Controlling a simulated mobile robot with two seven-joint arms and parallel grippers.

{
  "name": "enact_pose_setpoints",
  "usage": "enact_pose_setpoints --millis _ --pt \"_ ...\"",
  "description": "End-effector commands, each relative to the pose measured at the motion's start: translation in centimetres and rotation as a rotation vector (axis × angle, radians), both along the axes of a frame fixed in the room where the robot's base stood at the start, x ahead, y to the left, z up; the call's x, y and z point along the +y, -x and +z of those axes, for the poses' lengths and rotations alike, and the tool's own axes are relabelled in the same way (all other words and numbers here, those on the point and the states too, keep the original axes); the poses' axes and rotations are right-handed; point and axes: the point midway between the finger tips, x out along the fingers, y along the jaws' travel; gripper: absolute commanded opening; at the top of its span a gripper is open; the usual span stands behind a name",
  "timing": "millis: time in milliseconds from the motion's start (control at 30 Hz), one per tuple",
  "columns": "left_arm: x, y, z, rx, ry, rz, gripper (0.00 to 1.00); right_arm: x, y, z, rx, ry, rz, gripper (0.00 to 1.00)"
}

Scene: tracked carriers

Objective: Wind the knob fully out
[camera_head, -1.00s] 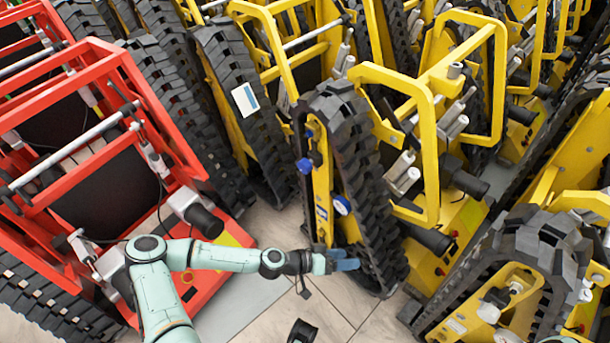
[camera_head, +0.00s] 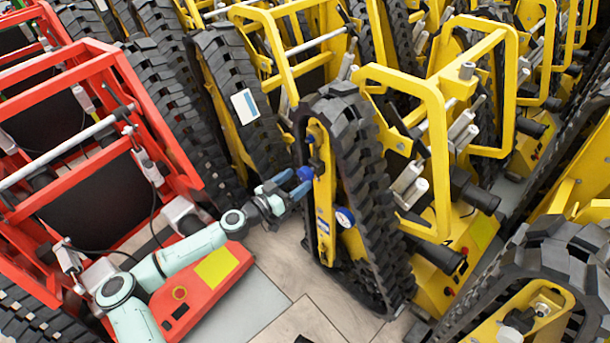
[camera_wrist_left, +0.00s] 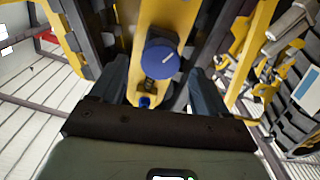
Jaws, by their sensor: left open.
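The blue knob (camera_head: 305,174) sits on the yellow side plate (camera_head: 322,190) of a tracked carrier. In the left wrist view the knob (camera_wrist_left: 162,58) is round with a white line on its face. My left gripper (camera_head: 295,182) is at the knob, coming from the left. Its two blue-grey fingers are open, and in the wrist view one stands on each side of the knob with gaps between (camera_wrist_left: 160,72). No contact with the knob shows. My right gripper is out of view.
A round gauge (camera_head: 345,217) and a smaller blue part (camera_head: 310,139) sit on the same plate. Black rubber track (camera_head: 365,190) surrounds it. A red carrier (camera_head: 215,270) stands left, under my arm. Yellow carriers crowd the right. Some tiled floor (camera_head: 280,262) is free.

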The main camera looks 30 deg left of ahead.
Motion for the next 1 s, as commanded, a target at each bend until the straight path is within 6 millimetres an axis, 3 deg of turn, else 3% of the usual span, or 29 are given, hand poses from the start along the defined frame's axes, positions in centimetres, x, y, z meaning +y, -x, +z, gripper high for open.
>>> enact_pose_setpoints --millis 100,233,633,667,800,1000 --pt "-0.6 -2.1 -0.1 -0.001 -0.001 -0.002 0.76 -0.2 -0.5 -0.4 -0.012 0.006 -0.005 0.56" --pt "-1.0 -3.4 -0.1 0.001 0.001 -0.001 0.76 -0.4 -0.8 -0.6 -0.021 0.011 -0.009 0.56" --pt "-1.1 -4.1 0.0 0.001 0.0 0.0 0.76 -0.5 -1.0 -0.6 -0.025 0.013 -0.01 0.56" --pt "-1.1 -4.1 0.0 0.001 0.0 0.0 0.69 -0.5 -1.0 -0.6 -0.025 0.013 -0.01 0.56" --pt "-1.1 -4.1 0.0 0.001 0.0 0.0 0.23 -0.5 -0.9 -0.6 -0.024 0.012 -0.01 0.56" --pt "-1.1 -4.1 0.0 0.002 0.006 0.0 0.22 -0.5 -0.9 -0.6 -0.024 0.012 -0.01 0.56"
